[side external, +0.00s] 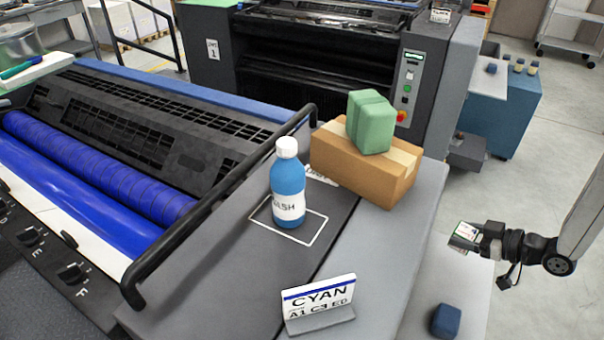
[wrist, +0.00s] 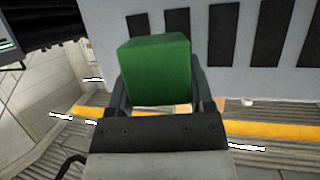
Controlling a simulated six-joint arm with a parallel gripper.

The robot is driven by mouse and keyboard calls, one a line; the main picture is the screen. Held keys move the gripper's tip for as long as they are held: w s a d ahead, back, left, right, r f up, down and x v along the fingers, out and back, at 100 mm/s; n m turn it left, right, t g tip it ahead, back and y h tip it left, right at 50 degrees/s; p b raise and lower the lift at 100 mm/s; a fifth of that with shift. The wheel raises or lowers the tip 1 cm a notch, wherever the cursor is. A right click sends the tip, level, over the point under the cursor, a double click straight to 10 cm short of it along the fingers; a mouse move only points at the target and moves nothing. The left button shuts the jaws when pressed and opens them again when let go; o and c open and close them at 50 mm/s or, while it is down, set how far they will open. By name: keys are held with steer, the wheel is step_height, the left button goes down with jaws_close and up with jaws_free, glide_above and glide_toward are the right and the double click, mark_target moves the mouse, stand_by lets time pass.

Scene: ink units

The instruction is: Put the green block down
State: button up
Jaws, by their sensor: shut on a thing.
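In the wrist view a dark green block (wrist: 157,70) sits between the two dark fingers of my gripper (wrist: 160,92), which is shut on it. In the side view my gripper (side external: 468,239) is at the right, reaching in from the right edge. At its tips a small whitish piece with some green shows; the block's full shape is hard to make out there. A larger pale green block-like bundle (side external: 371,122) rests on a cardboard box (side external: 365,172), left of and above my gripper in the picture, apart from it.
A blue bottle (side external: 288,190) stands in a white outline on the grey surface. A CYAN sign (side external: 319,300) stands at the front. A dark blue block (side external: 446,320) lies below my gripper in the picture.

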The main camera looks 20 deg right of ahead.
steer(key=s+a+f+n+g+y, duration=0.2)
steer(key=s+f+n, duration=0.1)
steer(key=s+f, duration=0.15)
glide_above(450, 295)
steer(key=shift+f, duration=1.8)
steer(key=shift+f, duration=0.1)
steer(key=shift+f, duration=1.7)
steer(key=shift+f, duration=0.1)
steer(key=o, duration=1)
steer(key=shift+v, duration=6)
